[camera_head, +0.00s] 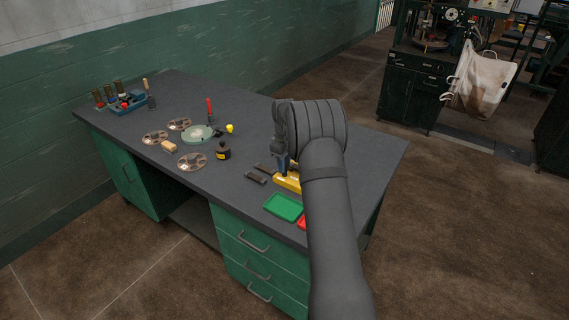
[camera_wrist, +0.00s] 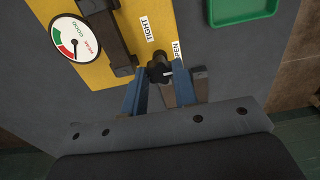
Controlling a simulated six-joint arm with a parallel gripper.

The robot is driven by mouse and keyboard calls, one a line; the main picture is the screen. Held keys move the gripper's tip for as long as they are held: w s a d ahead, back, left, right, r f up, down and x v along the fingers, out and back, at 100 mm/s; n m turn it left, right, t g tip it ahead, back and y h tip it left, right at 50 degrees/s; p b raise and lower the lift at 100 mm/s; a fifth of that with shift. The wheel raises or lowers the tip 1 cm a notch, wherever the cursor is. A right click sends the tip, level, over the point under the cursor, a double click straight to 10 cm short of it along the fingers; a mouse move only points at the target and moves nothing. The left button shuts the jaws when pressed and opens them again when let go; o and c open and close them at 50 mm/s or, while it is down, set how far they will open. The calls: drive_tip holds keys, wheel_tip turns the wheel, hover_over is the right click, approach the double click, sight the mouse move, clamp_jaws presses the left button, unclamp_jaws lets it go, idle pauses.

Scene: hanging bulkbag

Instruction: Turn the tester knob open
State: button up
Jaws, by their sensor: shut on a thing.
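In the head view the tester (camera_head: 287,182) is partly hidden behind my arm.
A green tray (camera_head: 284,207) and a red tray (camera_head: 302,223) stand near the tester, the red one partly hidden. Dark bars (camera_head: 256,177) lie left of it. Metal discs (camera_head: 192,161), a black pot (camera_head: 223,150) and a tool rack (camera_head: 125,103) occupy the table's left half.

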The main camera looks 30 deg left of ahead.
drive_tip(key=shift+f, duration=0.1)
idle(0.3)
drive_tip(key=o, duration=1)
wheel_tip(320, 180, up, 18)
drive_tip(key=shift+f, duration=0.2)
drive_tip(key=shift+f, duration=0.1)
wheel_tip(320, 180, down, 17)
drive_tip(key=shift+f, duration=0.15)
idle(0.5)
